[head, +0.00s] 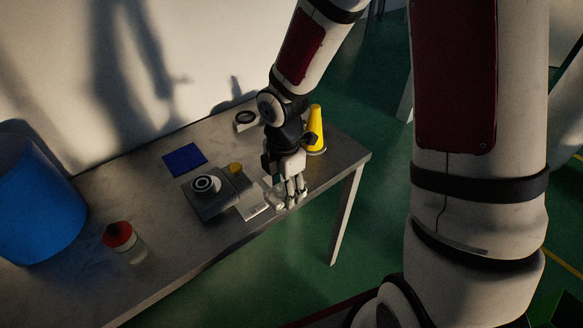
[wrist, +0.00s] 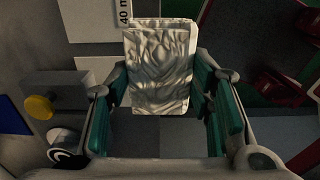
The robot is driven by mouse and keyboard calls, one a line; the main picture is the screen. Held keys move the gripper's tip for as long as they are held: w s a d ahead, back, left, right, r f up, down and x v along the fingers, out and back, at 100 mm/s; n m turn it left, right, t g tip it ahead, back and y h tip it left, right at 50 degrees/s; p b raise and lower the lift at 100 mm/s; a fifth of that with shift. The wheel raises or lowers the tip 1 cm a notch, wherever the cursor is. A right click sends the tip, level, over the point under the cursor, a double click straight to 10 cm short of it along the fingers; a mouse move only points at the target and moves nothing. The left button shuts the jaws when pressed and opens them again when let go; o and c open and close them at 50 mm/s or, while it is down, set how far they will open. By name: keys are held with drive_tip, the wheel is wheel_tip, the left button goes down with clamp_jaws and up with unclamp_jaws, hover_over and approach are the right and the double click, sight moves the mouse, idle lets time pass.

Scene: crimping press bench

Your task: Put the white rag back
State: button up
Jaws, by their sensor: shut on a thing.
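The white rag (wrist: 160,65) is a crumpled, folded pale cloth. In the wrist view it sits between the green-padded fingers of my gripper (wrist: 160,95), which is shut on it. In the head view my gripper (head: 290,198) points down over the bench's front edge, just right of the grey press. The rag is mostly hidden by the fingers there, and I cannot tell whether it touches the bench.
The grey press (head: 210,196) has a yellow button (head: 236,168). A yellow cone-shaped item (head: 315,128) stands behind my gripper. A blue square (head: 184,158), a dark ring (head: 245,120), a red-capped bottle (head: 120,237) and a blue bin (head: 35,205) are also on the bench (head: 185,255).

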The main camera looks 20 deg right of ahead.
drive_tip(key=w+d, duration=0.1)
drive_tip(key=w, duration=0.2)
drive_tip(key=w+d, duration=0.1)
drive_tip(key=w, duration=0.3)
drive_tip(key=w+d+f, duration=0.1)
drive_tip(key=w+d, duration=0.1)
drive_tip(key=w, duration=0.1)
drive_tip(key=shift+w, duration=0.35)
drive_tip(key=shift+w+d+f, duration=0.1)
drive_tip(key=shift+w+f, duration=0.1)
drive_tip(key=shift+f+p, duration=0.35)
drive_tip(key=shift+f, duration=1.25)
drive_tip(key=shift+f, duration=0.15)
drive_tip(key=o, duration=1.1)
drive_tip(key=shift+o, duration=0.2)
